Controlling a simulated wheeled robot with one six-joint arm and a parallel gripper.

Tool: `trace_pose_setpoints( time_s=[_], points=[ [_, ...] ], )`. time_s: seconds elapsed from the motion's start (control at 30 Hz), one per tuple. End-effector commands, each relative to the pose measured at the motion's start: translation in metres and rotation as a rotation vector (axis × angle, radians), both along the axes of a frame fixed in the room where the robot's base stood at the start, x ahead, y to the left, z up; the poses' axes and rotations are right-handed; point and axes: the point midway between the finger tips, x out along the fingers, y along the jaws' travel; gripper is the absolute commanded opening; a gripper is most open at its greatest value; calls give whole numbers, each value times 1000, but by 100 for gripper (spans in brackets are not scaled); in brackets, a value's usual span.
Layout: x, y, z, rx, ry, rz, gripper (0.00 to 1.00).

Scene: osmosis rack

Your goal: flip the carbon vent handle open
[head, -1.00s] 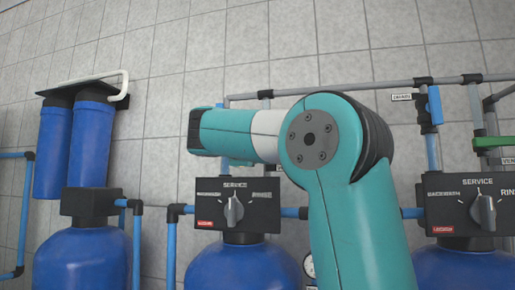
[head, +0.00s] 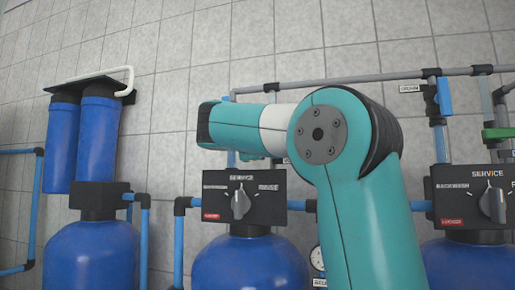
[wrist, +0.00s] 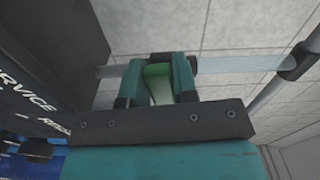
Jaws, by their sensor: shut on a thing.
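In the wrist view, my gripper (wrist: 160,76) is shut on a green handle (wrist: 157,88), with one teal finger on each side of it. The handle sits at a pale pipe running across behind the fingers. No label shows beside it, so I cannot read whether it is the carbon vent. In the head view, my gripper's fingers and the held handle are hidden, and my teal arm fills the middle.
A black control head (head: 243,199) with a grey knob stands below my forearm; another (head: 477,203) is at right. Blue filter housings (head: 82,140) hang at left. Grey pipes run along the tiled wall. A blue valve handle (head: 444,97) and another green handle (head: 497,133) are at right.

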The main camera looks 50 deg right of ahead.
Motion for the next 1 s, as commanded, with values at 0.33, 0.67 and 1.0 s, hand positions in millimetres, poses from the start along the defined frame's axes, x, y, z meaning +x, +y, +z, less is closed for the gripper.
trace_pose_setpoints(
  time_s=[0.33,0.67,1.0],
  points=[
    [-1,0,-15,-107,265,2,3],
    [-6,-2,-23,-226,558,3,3],
    [-14,-6,-30,-348,859,3,3]
  ],
)
